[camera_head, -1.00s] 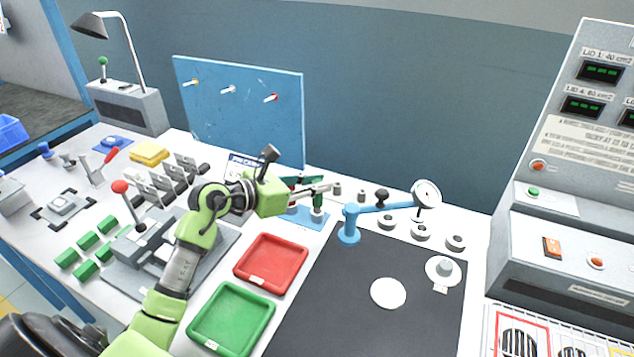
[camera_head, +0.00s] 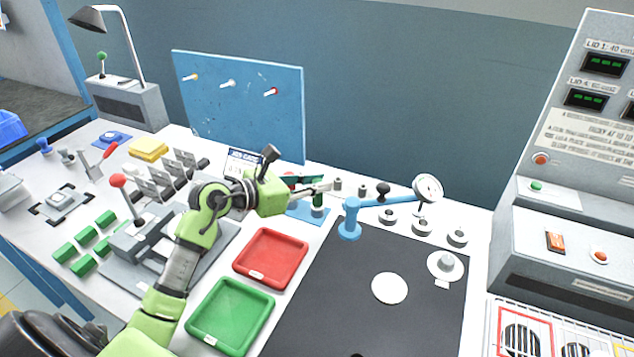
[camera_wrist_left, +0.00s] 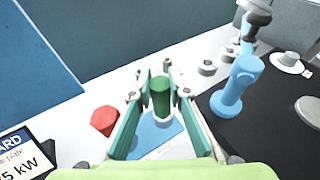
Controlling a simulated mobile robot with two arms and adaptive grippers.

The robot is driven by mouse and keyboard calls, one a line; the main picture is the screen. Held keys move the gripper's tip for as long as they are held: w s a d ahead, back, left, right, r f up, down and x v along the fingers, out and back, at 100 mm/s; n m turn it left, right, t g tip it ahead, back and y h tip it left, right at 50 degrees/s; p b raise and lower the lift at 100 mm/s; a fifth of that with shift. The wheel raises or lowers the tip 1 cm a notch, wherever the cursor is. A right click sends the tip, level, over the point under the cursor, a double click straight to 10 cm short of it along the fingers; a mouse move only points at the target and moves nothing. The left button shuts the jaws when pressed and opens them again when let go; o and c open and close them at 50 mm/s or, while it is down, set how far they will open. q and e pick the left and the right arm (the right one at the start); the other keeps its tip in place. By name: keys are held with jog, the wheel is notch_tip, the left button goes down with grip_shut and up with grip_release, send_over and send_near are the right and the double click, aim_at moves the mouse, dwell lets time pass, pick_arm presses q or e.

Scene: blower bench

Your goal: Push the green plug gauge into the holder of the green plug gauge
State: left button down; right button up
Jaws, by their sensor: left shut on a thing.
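The green plug gauge (camera_wrist_left: 161,97) stands upright between the fingers of my left gripper (camera_wrist_left: 160,85) in the left wrist view. The gripper is shut on it. In the head view the gauge (camera_head: 318,199) shows at the tips of my left gripper (camera_head: 318,187), with a grey-white lower part beneath it. Below the gauge is the blue holder plate (camera_wrist_left: 155,139) with a small label. I cannot tell how deep the gauge sits in its holder. A red gauge (camera_wrist_left: 104,120) stands to the left of the fingers in the wrist view. My right gripper is not in view.
A blue stand with a dial gauge (camera_head: 350,222) is close to the right of the gripper. The red tray (camera_head: 248,273) and green tray (camera_head: 200,325) lie in front. A blue pegboard (camera_head: 240,95) stands behind. The dark mat (camera_head: 335,310) is mostly clear.

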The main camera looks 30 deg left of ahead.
pick_arm(q)
jog(key=shift+f+b, duration=0.3)
jog(key=shift+f, duration=0.1)
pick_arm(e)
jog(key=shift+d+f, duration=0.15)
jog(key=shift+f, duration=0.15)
pick_arm(q)
jog(key=c, duration=1.8)
grip_release()
jog(key=shift+c, duration=0.2)
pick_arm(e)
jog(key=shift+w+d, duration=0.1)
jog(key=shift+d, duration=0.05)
pick_arm(q)
jog(key=v, duration=0.8)
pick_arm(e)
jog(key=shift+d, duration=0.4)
